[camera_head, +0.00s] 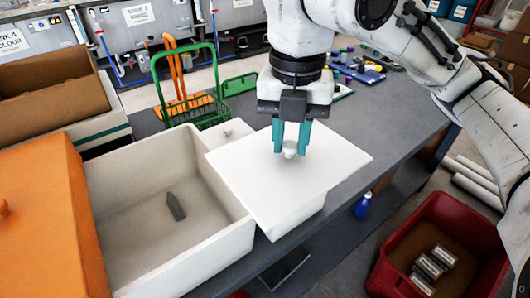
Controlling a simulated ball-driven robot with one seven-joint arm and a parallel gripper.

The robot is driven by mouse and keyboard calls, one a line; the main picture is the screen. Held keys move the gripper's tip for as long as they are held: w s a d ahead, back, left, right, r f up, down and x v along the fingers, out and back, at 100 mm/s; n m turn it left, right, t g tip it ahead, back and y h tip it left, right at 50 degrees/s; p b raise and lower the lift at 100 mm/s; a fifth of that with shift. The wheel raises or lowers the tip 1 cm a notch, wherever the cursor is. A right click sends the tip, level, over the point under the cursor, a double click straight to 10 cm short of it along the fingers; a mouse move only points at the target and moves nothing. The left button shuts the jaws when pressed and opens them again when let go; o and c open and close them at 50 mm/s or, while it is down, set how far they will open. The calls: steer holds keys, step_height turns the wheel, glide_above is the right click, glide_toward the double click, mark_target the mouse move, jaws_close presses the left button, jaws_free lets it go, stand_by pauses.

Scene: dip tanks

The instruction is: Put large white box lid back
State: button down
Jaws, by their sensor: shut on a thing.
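My gripper (291,148), with teal fingers, points down and is shut on the knob (290,153) of a flat white lid (305,178). The lid lies roughly level over a second white box (298,218), whose front corner shows below it. I cannot tell whether the lid touches that box. The lid's left edge reaches to the right wall of the large white box (238,236). The large white box stands open to the left, with a small dark object (175,206) on its floor.
An orange lid or box with a knob (45,215) stands at the left. A green wire basket (190,90) is behind. A blue bottle (362,205) and a red bin (440,215) are lower right. The grey table (375,130) has some free room right of the lid.

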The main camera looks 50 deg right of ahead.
steer(key=w+d+f, duration=0.1)
steer(key=w, duration=0.1)
steer(key=w+d+f, duration=0.1)
steer(key=d, duration=0.1)
steer(key=w+d+f, duration=0.1)
steer(key=w+d, duration=0.1)
steer(key=shift+w+d+f, duration=0.15)
steer(key=shift+w+f, duration=0.1)
steer(key=shift+w, duration=0.1)
steer(key=w+d+f, duration=0.3)
steer(key=f, duration=0.5)
steer(key=shift+f, duration=0.4)
steer(key=shift+w, duration=0.1)
steer(key=shift+f+b, duration=0.3)
steer(key=shift+f, duration=0.1)
steer(key=shift+d+f, duration=0.1)
steer(key=shift+f, duration=0.1)
